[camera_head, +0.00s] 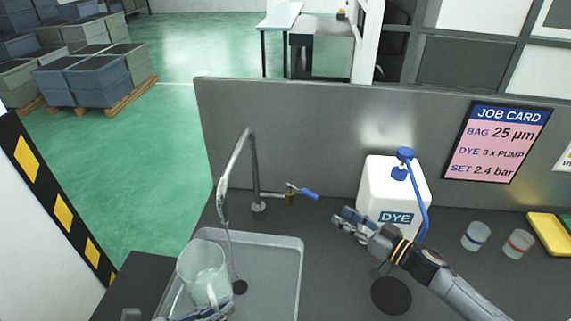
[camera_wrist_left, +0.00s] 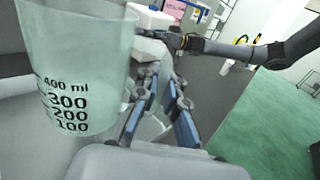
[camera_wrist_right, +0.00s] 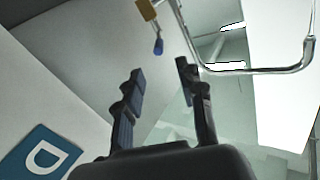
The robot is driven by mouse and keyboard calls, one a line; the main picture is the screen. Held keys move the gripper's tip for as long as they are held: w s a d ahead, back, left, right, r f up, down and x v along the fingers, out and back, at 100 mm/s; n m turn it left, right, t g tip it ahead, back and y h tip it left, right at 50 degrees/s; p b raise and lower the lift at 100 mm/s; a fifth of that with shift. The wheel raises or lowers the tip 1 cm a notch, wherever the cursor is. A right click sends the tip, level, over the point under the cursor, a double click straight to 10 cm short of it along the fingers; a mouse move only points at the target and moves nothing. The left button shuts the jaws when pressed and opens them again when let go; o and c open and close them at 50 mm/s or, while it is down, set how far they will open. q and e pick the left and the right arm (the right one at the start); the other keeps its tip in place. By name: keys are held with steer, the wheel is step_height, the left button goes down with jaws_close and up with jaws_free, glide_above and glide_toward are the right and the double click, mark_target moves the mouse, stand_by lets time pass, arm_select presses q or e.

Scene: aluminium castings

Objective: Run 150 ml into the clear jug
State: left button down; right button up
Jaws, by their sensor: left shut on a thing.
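The clear jug (camera_head: 203,268) is over the sink at the left. In the left wrist view the jug (camera_wrist_left: 75,70) has marks of 100, 200, 300 and 400 ml, and I see no clear water line in it. My left gripper (camera_wrist_left: 160,100) is shut at the jug's side, on what seems its handle, mostly hidden. The tap (camera_head: 235,170) arches over the sink, with a blue lever (camera_head: 305,193) at its right. A thin line drops from the spout beside the jug; I cannot tell if it is water. My right gripper (camera_head: 350,220) is open and empty, short of the lever (camera_wrist_right: 158,46).
The sink (camera_head: 290,260) has a dark drain (camera_head: 239,287). A white DYE container (camera_head: 385,180) with a blue pump stands right of my right gripper. Two small cups (camera_head: 476,236) (camera_head: 517,244) and a yellow tray (camera_head: 550,238) are further right. A grey panel (camera_head: 300,130) backs the counter.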

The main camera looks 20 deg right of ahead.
steer(key=x, duration=1.2)
steer(key=shift+a, duration=0.2)
steer(key=m+h, duration=0.1)
steer(key=m+t+h, duration=0.3)
steer(key=m+h, duration=0.3)
steer(key=h, duration=0.4)
glide_toward(310, 195)
steer(key=s+a, duration=0.3)
steer(key=a, duration=0.2)
steer(key=w+a+r+m+g, duration=0.15)
steer(key=w+g, duration=0.25)
steer(key=w, duration=0.5)
steer(key=w+a+g, duration=0.2)
steer(key=w+g, duration=0.2)
steer(key=w, duration=0.5)
steer(key=s+d+r+n+g, duration=0.1)
steer(key=s+r+g, duration=0.2)
steer(key=r+g, duration=0.2)
steer(key=s+r+n+g, duration=0.2)
steer(key=s+r+g, duration=0.1)
steer(key=r+g, duration=0.2)
step_height(310, 195, up, 3)
steer(key=shift+s+d+f+h, duration=0.25)
steer(key=shift+s+d+h, duration=0.15)
